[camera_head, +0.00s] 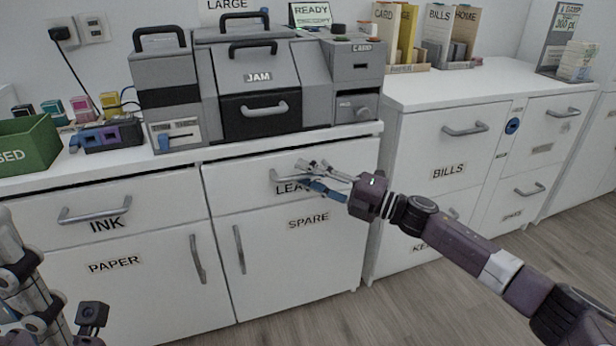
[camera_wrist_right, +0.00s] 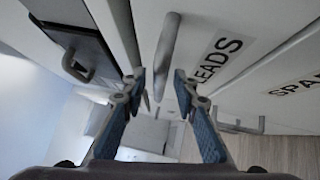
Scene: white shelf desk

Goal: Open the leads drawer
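The leads drawer (camera_head: 245,190) is the white drawer left of my right arm, flush with the desk front. Its label is partly covered by my right gripper in the head view and reads LEADS (camera_wrist_right: 218,60) in the wrist view. Its grey bar handle (camera_wrist_right: 168,52) is just beyond the fingertips, in line with the gap between them. My right gripper (camera_head: 310,174) is open in front of the drawer, its fingers (camera_wrist_right: 160,85) apart with nothing between them. Contact with the handle cannot be made out. At the lower left my left arm shows, its gripper not clear.
The INK drawer (camera_head: 150,205) and PAPER door (camera_head: 140,285) are to the left, the SPARE door (camera_head: 320,255) below. The BILLS drawer (camera_head: 470,145) stands to the right. The grey JAM machine (camera_head: 290,75) is on the top above. Open floor (camera_head: 400,300) lies in front.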

